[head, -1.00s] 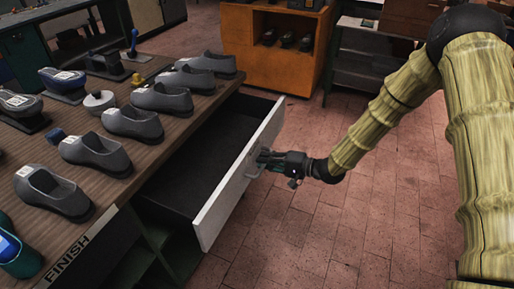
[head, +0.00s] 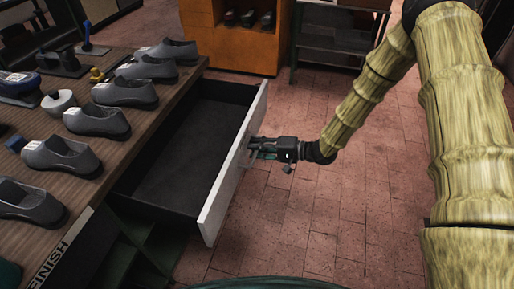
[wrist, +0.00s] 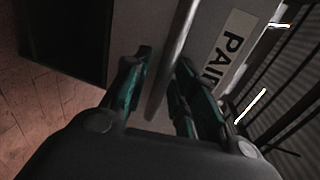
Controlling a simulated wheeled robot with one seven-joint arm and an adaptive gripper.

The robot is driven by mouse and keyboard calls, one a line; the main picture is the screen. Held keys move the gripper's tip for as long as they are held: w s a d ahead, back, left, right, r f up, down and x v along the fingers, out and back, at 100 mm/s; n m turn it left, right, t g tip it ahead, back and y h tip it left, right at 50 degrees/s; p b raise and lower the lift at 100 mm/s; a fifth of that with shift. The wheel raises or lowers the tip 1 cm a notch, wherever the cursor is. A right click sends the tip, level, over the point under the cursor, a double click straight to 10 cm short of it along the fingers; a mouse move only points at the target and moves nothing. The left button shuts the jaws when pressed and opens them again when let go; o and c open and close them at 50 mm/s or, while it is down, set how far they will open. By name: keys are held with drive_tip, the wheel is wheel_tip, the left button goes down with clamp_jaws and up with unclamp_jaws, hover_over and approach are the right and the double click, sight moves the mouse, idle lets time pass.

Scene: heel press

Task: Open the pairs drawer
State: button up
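The pairs drawer (head: 178,165) stands well out of the bench, with a white front and a dark, empty-looking inside. My gripper (head: 257,150) is at the outer face of the drawer front (head: 223,190). In the wrist view, my gripper (wrist: 162,85) has one finger on each side of the bar handle (wrist: 172,62) and appears shut on it. Exact finger contact is hard to see. A label (wrist: 230,48) reading "PAIR" is partly visible on the front beside the handle.
The bench top (head: 115,150) at left carries several grey shoes (head: 97,120) and a FINISH label (head: 62,245). An orange cabinet (head: 245,48) and a dark shelf (head: 340,35) stand at the back. The brick floor (head: 300,215) right of the drawer is clear.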

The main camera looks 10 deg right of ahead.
idle(0.3)
drive_tip(key=v, duration=1.2)
drive_tip(key=shift+f, duration=0.15)
drive_tip(key=s+a+f+h, duration=0.1)
drive_tip(key=s+f+h, duration=0.3)
drive_tip(key=s+f, duration=0.3)
drive_tip(key=s+f+h, duration=0.4)
drive_tip(key=s+f, duration=0.1)
drive_tip(key=f, duration=0.5)
drive_tip(key=s+d+f+n+g+h, duration=0.2)
drive_tip(key=s+f+g+h, duration=0.1)
drive_tip(key=s, duration=0.9)
drive_tip(key=s+d+f+n+g+h, duration=0.2)
drive_tip(key=s+d+f+h, duration=0.1)
drive_tip(key=s, duration=0.9)
drive_tip(key=shift+s+g+p, duration=0.25)
drive_tip(key=shift+g+p, duration=0.15)
drive_tip(key=shift+p, duration=0.05)
